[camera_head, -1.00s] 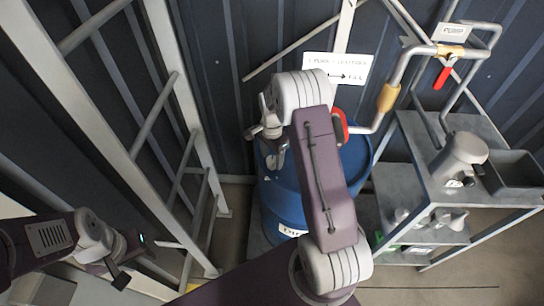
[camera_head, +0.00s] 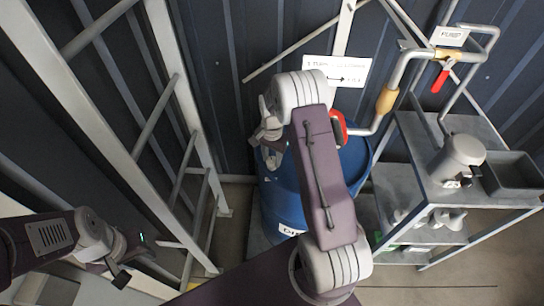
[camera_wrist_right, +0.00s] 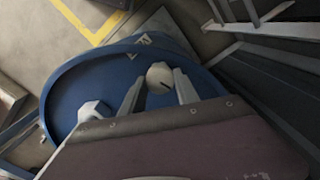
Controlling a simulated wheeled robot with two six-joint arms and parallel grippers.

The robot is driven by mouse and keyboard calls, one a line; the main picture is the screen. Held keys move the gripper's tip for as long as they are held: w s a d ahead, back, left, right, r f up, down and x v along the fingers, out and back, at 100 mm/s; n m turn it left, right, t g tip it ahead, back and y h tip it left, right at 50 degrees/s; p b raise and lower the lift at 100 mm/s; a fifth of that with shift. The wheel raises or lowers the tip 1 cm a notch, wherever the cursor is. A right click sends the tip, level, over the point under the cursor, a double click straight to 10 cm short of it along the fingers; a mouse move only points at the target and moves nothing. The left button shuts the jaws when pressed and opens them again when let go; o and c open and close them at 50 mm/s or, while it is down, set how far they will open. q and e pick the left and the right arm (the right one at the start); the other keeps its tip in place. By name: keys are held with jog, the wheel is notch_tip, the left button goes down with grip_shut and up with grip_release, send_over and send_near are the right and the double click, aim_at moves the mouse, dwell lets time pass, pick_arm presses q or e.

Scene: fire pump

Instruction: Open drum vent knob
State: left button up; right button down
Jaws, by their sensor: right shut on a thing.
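The blue drum (camera_head: 285,200) stands upright below my right arm, and its top shows in the right wrist view (camera_wrist_right: 75,90). The pale round vent knob (camera_wrist_right: 159,77) with a dark slot sits on the drum top near its rim. My right gripper (camera_wrist_right: 160,88) has its two fingers on either side of the knob and is shut on it. In the head view, my right gripper (camera_head: 271,155) is over the drum's left side, and the knob is hidden there. My left gripper (camera_head: 125,268) is at lower left, far from the drum; its jaws are unclear.
A white fitting (camera_wrist_right: 94,112) stands on the drum top beside the knob. A pipe with a red-handled valve (camera_head: 440,80) rises right of the drum. A grey shelf cart (camera_head: 470,190) with containers stands at right. A grey ladder-like frame (camera_head: 185,130) stands at left.

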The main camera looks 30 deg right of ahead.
aim_at(272, 160)
jog(key=n+p, duration=0.1)
jog(key=n, duration=0.3)
jog(key=shift+r+n, duration=0.1)
jog(key=shift+n, duration=0.2)
jog(key=n, duration=0.3)
jog(key=shift+n+p, duration=0.35)
jog(key=shift+n, duration=0.05)
jog(key=n, duration=0.4)
jog(key=shift+w+p, duration=0.1)
jog(key=shift+p, duration=0.2)
jog(key=shift+n, duration=1.8)
jog(key=c, duration=0.9)
grip_release()
notch_tip(272, 160, up, 9)
jog(key=shift+b, duration=0.35)
